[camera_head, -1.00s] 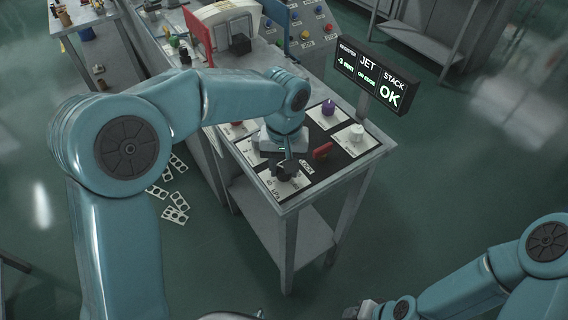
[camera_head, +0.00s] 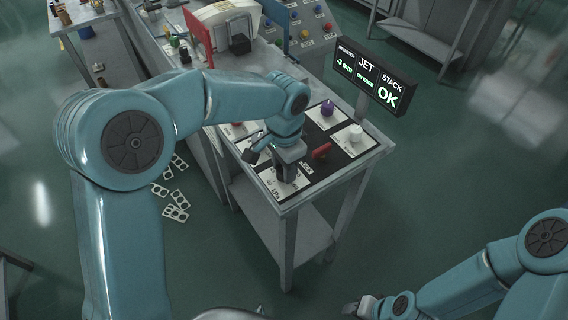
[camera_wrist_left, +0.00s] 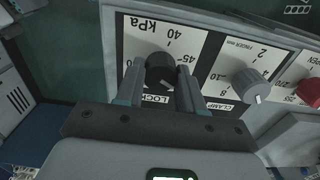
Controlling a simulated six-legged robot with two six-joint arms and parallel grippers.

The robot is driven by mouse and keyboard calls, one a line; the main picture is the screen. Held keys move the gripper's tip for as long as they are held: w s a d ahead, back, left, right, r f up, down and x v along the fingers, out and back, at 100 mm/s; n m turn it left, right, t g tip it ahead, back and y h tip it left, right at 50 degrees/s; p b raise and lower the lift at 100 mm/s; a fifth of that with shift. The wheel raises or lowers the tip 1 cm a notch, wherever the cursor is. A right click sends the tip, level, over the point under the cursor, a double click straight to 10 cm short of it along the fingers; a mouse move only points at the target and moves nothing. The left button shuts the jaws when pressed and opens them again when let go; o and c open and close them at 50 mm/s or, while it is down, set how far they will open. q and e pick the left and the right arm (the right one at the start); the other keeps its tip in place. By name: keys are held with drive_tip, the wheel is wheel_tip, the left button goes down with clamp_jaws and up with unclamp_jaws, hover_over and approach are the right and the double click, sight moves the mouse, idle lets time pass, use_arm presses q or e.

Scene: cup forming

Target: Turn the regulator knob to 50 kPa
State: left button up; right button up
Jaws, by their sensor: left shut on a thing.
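The regulator knob (camera_wrist_left: 160,70) is black and sits on a white plate (camera_wrist_left: 135,38) marked kPa, with 40 and 45 readable beside it in the left wrist view. My left gripper (camera_wrist_left: 159,88) is shut on this knob, one finger on each side. The knob's pointer and the 50 mark cannot be made out. In the head view my left gripper (camera_head: 287,175) points down at the near left corner of the panel and hides the knob. My right gripper (camera_head: 360,308) is at the bottom edge, far from the panel; its fingers are not clear.
The panel also bears a red lever (camera_head: 321,151), a purple knob (camera_head: 327,107) and another white knob (camera_head: 355,132). A display (camera_head: 372,76) reads STACK OK.

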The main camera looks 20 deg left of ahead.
use_arm(q)
drive_tip(key=shift+w+r+m, duration=0.1)
drive_tip(key=shift+m, duration=1.6)
drive_tip(key=shift+p, duration=0.3)
drive_tip(key=o, duration=1)
drive_tip(key=shift+d, duration=0.1)
drive_tip(key=shift+o, duration=0.2)
wheel_tip(320, 180, up, 16)
drive_tip(key=shift+r, duration=0.15)
